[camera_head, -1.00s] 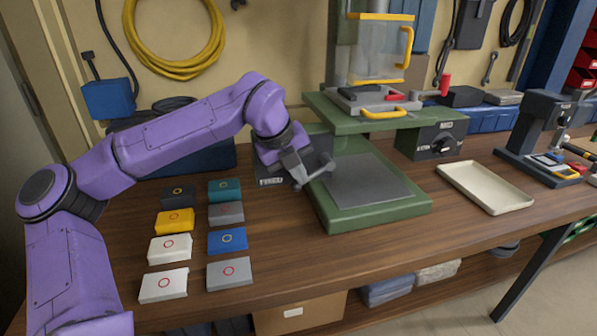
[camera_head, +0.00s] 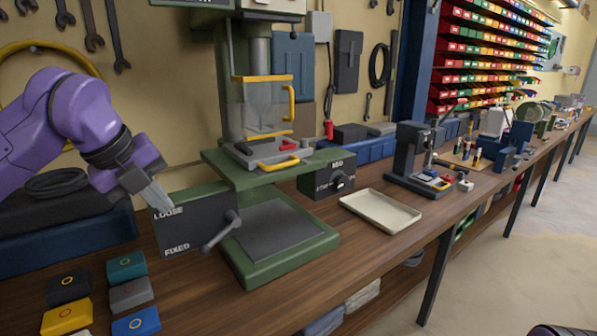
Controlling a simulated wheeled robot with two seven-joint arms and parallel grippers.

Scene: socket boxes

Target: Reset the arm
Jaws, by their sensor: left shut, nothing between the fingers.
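My left arm is purple and comes in from the left. Its left gripper (camera_head: 160,197) is shut and empty, in front of the upper left of a dark panel (camera_head: 188,222) marked LOOSE and FIXED. The panel's grey lever (camera_head: 220,233) slants down to the left, its knob on the FIXED side. The gripper is apart from the lever. The panel is at the left of a green press (camera_head: 280,240) with a clear guard (camera_head: 262,105). My right gripper is not in view.
Several coloured boxes, including a teal one (camera_head: 126,266) and a blue one (camera_head: 136,322), lie at the bench's lower left. A cream tray (camera_head: 380,211) lies right of the press. A small dark press (camera_head: 415,160) stands further right.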

